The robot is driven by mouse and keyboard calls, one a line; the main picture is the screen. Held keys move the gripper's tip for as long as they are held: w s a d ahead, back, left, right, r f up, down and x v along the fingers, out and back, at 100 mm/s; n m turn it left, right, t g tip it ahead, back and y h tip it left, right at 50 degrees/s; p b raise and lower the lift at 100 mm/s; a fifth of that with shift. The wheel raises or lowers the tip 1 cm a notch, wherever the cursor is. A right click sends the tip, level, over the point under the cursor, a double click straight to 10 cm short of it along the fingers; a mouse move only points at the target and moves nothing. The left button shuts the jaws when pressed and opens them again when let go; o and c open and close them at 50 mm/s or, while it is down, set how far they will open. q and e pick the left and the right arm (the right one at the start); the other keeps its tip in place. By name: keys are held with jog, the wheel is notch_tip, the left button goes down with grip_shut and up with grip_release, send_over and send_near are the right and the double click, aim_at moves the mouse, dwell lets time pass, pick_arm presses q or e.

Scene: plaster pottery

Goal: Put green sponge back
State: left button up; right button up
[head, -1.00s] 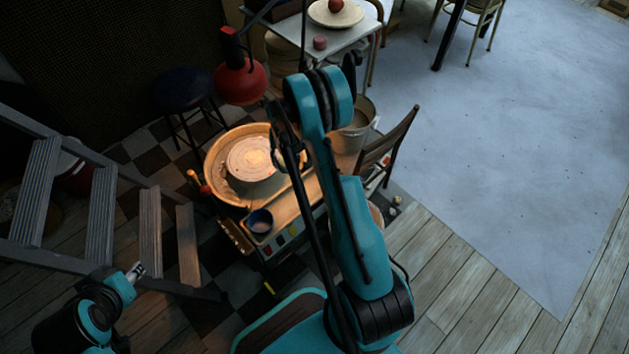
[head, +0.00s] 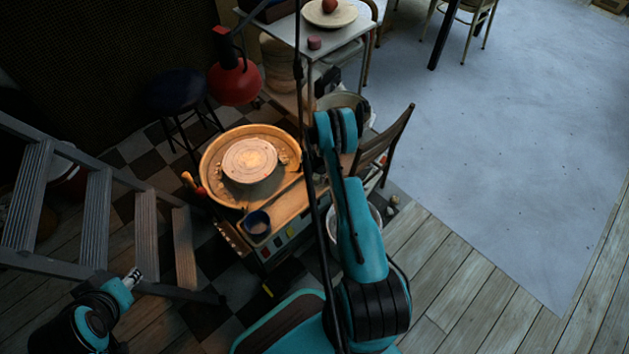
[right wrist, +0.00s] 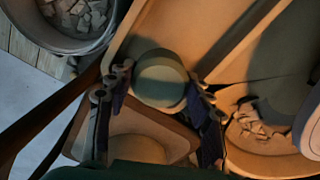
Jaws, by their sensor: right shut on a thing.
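The green sponge (right wrist: 160,80) is a rounded, dull grey-green piece in the right wrist view. It sits between the two dark fingers of my right gripper (right wrist: 160,97), which is shut on it. In the head view my right arm covers that gripper and the sponge, so I cannot see them clearly there. My left gripper (head: 133,277) is at the lower left of the head view, beside the wooden steps; its fingers are too small to read.
The pottery wheel (head: 208,172) has a lit round plate (head: 250,160) and a small blue cup (head: 257,222) near its front. A red lamp (head: 235,82) hangs above. A wooden chair (head: 385,150) stands right of it. A bucket of pale chunks (right wrist: 75,20) is close by.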

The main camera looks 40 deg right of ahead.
notch_tip(320, 180, down, 3)
jog(key=shift+r+b, duration=0.1)
jog(key=shift+b, duration=0.3)
jog(key=o, duration=1)
jog(key=shift+r, duration=0.1)
jog(key=shift+o, duration=0.2)
